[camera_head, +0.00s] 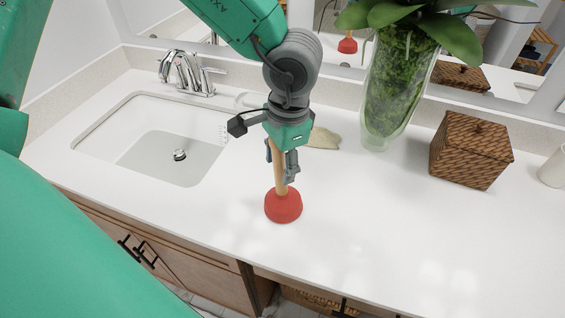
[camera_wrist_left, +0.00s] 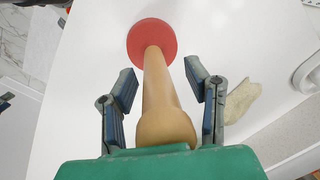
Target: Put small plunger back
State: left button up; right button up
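The small plunger (camera_head: 283,206) stands upright on the white countertop, its red cup down and its wooden handle up, right of the sink. My left gripper (camera_head: 281,168) is over the plunger from above, with its fingers on either side of the handle. In the left wrist view the plunger's handle (camera_wrist_left: 158,90) lies between the two open fingers of the left gripper (camera_wrist_left: 160,80), with a visible gap on both sides. The red cup is beyond the fingertips. My right gripper is not in view.
A sink (camera_head: 150,150) with a chrome faucet (camera_head: 186,72) is at the left. A tan cloth-like object (camera_head: 324,139) lies just behind the gripper. A glass plant vase (camera_head: 393,95) and a wicker box (camera_head: 470,150) stand to the right. The front right counter is clear.

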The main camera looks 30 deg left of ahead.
pick_arm(q)
jog(key=shift+s+f, duration=0.15)
jog(key=r, duration=0.1)
jog(key=d+r, duration=0.1)
jog(key=r, duration=0.2)
jog(key=shift+w+d+r+p, duration=0.15)
jog(key=shift+w+r+p, duration=0.25)
notch_tip(320, 180, up, 7)
jog(key=p, duration=0.1)
jog(key=shift+r, duration=0.2)
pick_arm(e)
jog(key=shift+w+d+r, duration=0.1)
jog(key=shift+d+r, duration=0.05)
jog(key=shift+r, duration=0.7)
pick_arm(q)
jog(key=shift+w+d, duration=0.1)
jog(key=shift+d, duration=0.15)
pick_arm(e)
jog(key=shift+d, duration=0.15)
pick_arm(q)
jog(key=shift+a, duration=0.1)
